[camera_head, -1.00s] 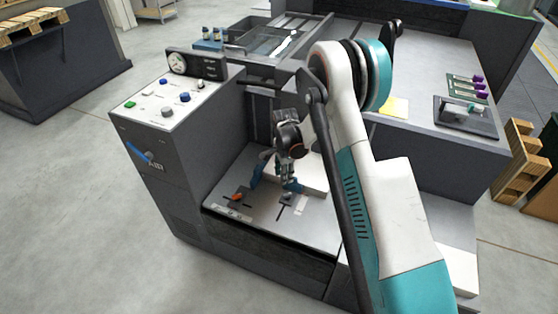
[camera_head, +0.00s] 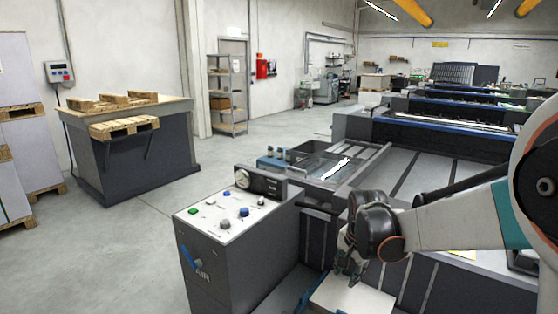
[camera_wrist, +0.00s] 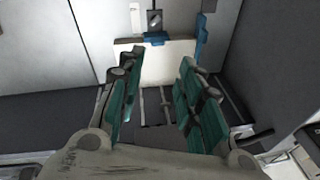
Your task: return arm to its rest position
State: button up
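My arm (camera_head: 455,222) reaches in from the right edge of the head view, bent at the elbow. My gripper (camera_head: 350,272) hangs from its end, pointing down in front of the machine's recess, above a pale flat block (camera_head: 352,299). The wrist view shows my gripper (camera_wrist: 158,66) with its two green-padded fingers spread apart and nothing held between them. Beyond the fingertips is a pale block (camera_wrist: 154,70) with blue parts at its edge.
A grey control cabinet (camera_head: 215,260) with knobs and a gauge stands left of my gripper. Behind is a clear-topped tray section (camera_head: 325,167) of the press. A pallet-topped bench (camera_head: 130,150) stands at left. The floor (camera_head: 130,240) between is clear.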

jog(key=s+r+n+t, duration=0.2)
jog(key=s+r+n, duration=0.3)
jog(key=s+r, duration=0.6)
jog(key=s+f+n+t, duration=0.1)
jog(key=s+n, duration=0.4)
jog(key=s, duration=1)
jog(key=shift+d+t, duration=0.4)
jog(key=shift+t, duration=0.3)
jog(key=shift+c, duration=0.5)
